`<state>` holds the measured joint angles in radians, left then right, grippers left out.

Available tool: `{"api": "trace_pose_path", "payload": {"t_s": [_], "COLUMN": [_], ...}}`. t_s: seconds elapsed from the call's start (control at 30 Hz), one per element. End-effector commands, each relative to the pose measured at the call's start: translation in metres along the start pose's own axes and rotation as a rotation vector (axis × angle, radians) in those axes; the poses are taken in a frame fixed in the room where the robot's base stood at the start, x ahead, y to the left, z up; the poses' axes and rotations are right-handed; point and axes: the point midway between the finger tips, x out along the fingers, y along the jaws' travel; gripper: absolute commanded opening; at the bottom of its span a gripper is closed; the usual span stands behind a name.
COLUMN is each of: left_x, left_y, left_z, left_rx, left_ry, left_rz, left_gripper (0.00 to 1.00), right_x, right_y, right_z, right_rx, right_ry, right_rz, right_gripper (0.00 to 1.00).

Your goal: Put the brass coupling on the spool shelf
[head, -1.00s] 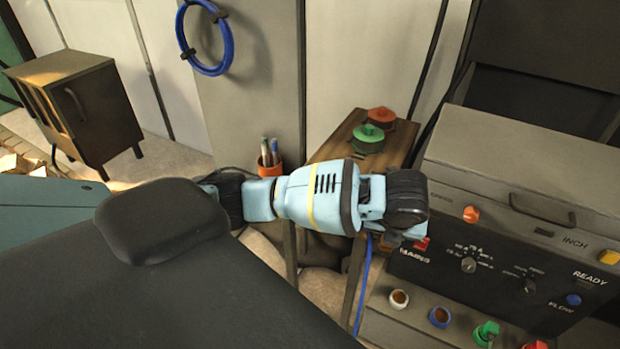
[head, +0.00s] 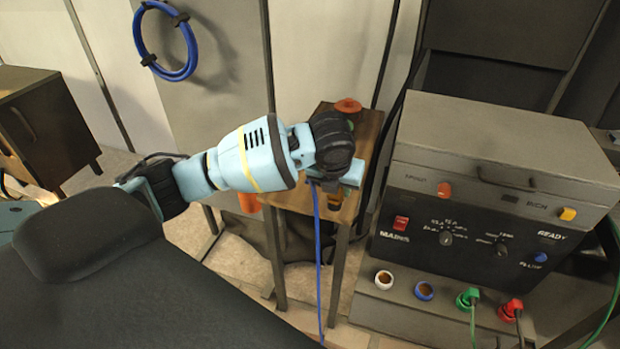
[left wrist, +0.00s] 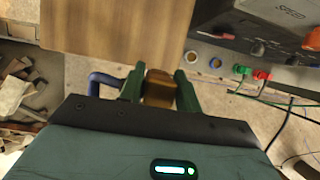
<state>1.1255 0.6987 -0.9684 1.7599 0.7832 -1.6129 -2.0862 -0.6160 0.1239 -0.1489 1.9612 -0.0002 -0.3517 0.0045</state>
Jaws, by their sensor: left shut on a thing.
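My left gripper (left wrist: 160,88) is shut on the brass coupling (left wrist: 158,90), which shows gold-brown between the two dark green fingers in the left wrist view. In the head view my left gripper (head: 334,190) is at the front part of the wooden spool shelf (head: 370,135), beneath the black wrist. The shelf's bare wooden top also fills the upper left of the left wrist view (left wrist: 115,30), just beyond the fingers. I cannot tell the height of the coupling above the top. My right gripper is not in view.
A red spool (head: 348,105) is at the shelf's far end; the wrist hides part of the top. A grey control box (head: 480,150) stands close on the right. A blue hose (head: 318,260) hangs at the shelf's front. An orange pot (head: 249,203) is left of it.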

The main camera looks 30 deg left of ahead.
Motion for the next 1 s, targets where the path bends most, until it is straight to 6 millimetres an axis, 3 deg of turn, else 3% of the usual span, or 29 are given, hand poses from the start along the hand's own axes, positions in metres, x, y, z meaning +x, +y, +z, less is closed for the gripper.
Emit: {"api": "trace_pose_path", "payload": {"t_s": [0.2, 0.4, 0.87, 1.0], "left_x": [0.017, 0.028, 0.035, 0.054], "left_y": [0.041, 0.067, 0.085, 0.085], "left_z": [0.028, 0.047, 0.060, 0.051], "left_rx": [-0.005, -0.003, -0.003, 0.000], "left_ry": [0.001, 0.000, -0.001, 0.002], "left_rz": [0.003, 0.000, 0.002, 0.000], "left_gripper": [0.07, 0.07, 0.07, 0.07], "right_x": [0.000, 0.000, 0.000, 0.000], "right_y": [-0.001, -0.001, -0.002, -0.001], "right_z": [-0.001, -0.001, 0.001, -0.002], "right_rx": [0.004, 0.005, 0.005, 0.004], "right_ry": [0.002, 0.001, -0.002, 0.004], "right_rz": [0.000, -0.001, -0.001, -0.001], "right_gripper": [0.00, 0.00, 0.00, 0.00]}}
